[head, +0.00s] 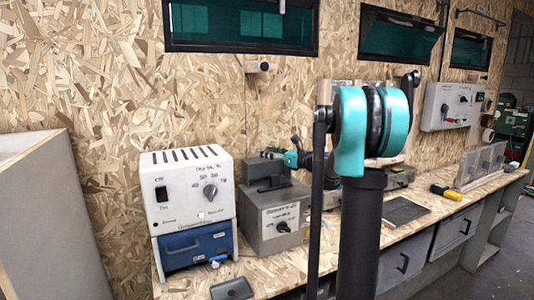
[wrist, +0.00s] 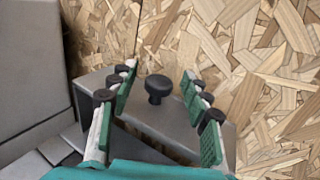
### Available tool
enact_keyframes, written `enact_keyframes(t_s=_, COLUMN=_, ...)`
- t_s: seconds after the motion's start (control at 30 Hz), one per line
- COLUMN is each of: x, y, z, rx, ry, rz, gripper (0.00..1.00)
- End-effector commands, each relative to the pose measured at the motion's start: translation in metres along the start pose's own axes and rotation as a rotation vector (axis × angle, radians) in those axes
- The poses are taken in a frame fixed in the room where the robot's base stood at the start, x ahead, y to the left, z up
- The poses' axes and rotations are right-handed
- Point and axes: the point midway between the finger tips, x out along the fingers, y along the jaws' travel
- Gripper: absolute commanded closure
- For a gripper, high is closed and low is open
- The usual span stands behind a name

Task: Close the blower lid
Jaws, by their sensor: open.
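The blower appears to be the grey box (head: 280,222) with a white dial label, standing on the bench in the head view. A dark raised part (head: 264,168) sits on its top. In the wrist view a grey lid panel (wrist: 165,122) carries a round black knob (wrist: 158,88). My gripper (wrist: 160,85) is open, its green-padded fingers on either side of the knob with gaps showing. In the head view my gripper (head: 290,158) is at the top of the grey box, partly hidden by my arm. The lid's exact angle is hard to tell.
A white control box (head: 190,185) on a blue drawer unit (head: 195,248) stands left of the grey box. The chipboard wall (head: 100,80) is close behind. A dark flat item (head: 232,289) lies in front. A yellow tool (head: 446,191) lies further right.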

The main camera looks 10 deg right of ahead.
Motion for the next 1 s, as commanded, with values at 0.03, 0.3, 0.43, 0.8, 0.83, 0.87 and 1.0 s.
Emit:
enact_keyframes(t_s=0.03, x=0.0035, y=0.0005, z=0.0, rx=0.0, ry=0.0, rz=0.001, gripper=0.52)
enact_keyframes(t_s=0.3, x=0.007, y=0.0005, z=0.0, rx=0.0, ry=0.0, rz=0.0, gripper=0.52)
enact_keyframes(t_s=0.43, x=0.0068, y=0.0004, z=-0.0001, rx=0.0, ry=0.0, rz=0.0, gripper=0.58)
enact_keyframes(t_s=0.8, x=0.0066, y=0.0004, z=-0.0001, rx=0.0, ry=0.0, rz=0.0, gripper=1.0)
enact_keyframes(t_s=0.83, x=0.0066, y=0.0004, z=-0.0001, rx=0.0, ry=0.0, rz=0.0, gripper=1.0)
enact_keyframes(t_s=0.87, x=0.0066, y=0.0004, z=-0.0001, rx=0.0, ry=0.0, rz=0.0, gripper=1.0)
enact_keyframes(t_s=1.0, x=0.0066, y=0.0004, z=-0.0002, rx=0.0, ry=0.0, rz=0.0, gripper=1.0)
